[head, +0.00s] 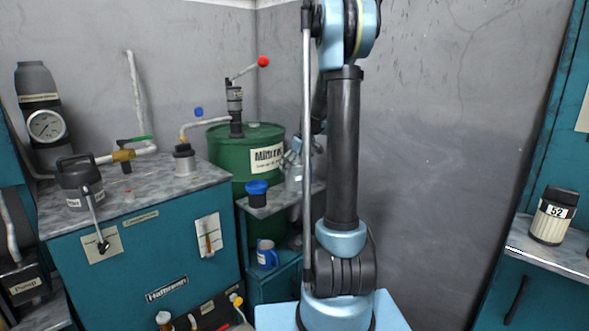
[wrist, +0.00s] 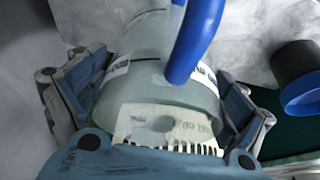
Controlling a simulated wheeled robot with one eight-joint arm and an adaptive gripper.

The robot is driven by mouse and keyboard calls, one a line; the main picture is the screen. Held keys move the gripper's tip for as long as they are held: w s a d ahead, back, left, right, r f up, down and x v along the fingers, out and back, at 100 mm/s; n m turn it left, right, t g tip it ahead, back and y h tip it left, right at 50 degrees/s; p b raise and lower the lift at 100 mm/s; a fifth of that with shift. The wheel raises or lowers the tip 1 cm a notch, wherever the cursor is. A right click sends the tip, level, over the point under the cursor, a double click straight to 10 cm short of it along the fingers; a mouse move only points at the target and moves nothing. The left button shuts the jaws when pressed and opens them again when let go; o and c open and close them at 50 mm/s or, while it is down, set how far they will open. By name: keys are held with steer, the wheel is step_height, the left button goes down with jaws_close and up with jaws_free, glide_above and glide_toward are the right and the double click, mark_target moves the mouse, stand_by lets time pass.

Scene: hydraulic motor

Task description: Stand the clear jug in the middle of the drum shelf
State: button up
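The clear jug (wrist: 160,75), with a blue handle and a printed label, fills the middle of the wrist view. My gripper (wrist: 160,105) has one finger against each side of it and is shut on it. In the head view the jug (head: 294,179) shows in part beneath my gripper (head: 299,156), beside my arm. It is at the drum shelf (head: 290,202), a grey marbled top by the green drum. The jug looks about upright. I cannot tell whether its base touches the shelf, and my arm hides the shelf's right part.
The green drum (head: 240,150) rises behind. A teal cabinet (head: 140,250) stands left.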

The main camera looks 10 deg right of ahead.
stand_by(0.3)
steer(key=v, duration=1.2)
steer(key=shift+s+a, duration=0.1)
steer(key=shift+s, duration=0.2)
steer(key=s+a+f+m+h, duration=0.1)
steer(key=s+f+m, duration=0.1)
steer(key=s, duration=0.9)
steer(key=s+a+f+m, duration=0.1)
steer(key=s+a+f, duration=0.1)
steer(key=s, duration=0.9)
steer(key=s+f+m, duration=0.2)
steer(key=s+f, duration=0.4)
steer(key=s, duration=0.3)
steer(key=s+d+f+m+g+h, duration=0.1)
steer(key=s+f+m, duration=0.1)
steer(key=s+f, duration=0.5)
steer(key=shift+s+h, duration=0.3)
steer(key=shift+s, duration=0.8)
